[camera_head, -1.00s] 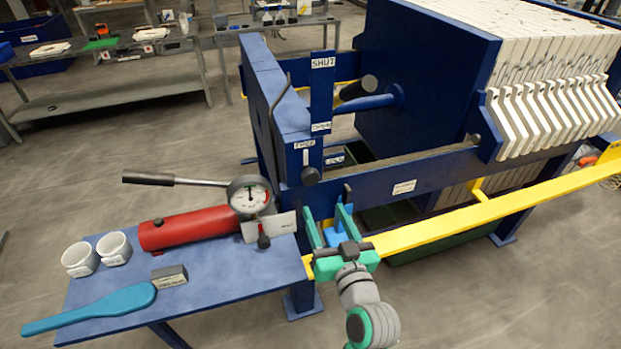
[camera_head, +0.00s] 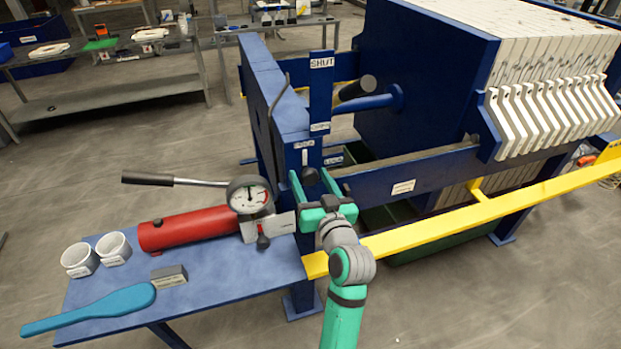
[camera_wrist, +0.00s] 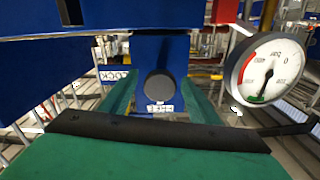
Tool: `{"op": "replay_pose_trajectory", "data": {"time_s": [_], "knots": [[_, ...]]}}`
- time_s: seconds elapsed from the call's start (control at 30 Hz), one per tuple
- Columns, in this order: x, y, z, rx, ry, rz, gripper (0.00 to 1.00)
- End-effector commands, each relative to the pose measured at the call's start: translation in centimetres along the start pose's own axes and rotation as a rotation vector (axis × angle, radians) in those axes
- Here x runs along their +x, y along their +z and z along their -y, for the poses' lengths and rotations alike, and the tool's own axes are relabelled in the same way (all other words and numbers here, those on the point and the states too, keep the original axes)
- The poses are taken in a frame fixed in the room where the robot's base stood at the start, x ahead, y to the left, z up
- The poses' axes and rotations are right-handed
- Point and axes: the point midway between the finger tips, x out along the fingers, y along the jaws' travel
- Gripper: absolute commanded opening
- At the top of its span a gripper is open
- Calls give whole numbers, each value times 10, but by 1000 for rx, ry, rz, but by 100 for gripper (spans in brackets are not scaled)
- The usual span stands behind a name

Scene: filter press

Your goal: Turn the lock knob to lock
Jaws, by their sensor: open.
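The lock knob (camera_head: 311,176) is a small dark round knob on the front of the blue press post. In the wrist view the round dark knob (camera_wrist: 160,86) sits between my two green fingers, with a white label partly visible just below it. My gripper (camera_head: 312,180) is open, with its fingers on either side of the knob. I cannot tell whether either finger touches it. A "LOCK" label (camera_wrist: 113,75) shows at the left in the wrist view.
A pressure gauge (camera_head: 249,194) and red pump cylinder (camera_head: 190,229) stand left of my gripper on a blue table (camera_head: 220,285). A yellow rail (camera_head: 450,222) runs to the right. White cups, a grey block and a blue paddle lie on the table.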

Motion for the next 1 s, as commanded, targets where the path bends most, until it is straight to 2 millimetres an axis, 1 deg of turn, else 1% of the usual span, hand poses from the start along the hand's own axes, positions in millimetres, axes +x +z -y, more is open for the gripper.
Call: {"op": "replay_pose_trajectory", "data": {"time_s": [0.1,0.3,0.33,0.37,0.4,0.5,0.77,1.0], "knots": [[3,0,0,0,-1,0,56],[3,0,0,0,0,0,56],[3,0,-1,0,1,0,53],[3,0,-1,0,1,0,46],[3,0,-1,0,1,0,37],[3,0,-1,0,2,0,14],[2,0,-1,14,2,0,15],[3,0,0,106,0,0,15]]}}
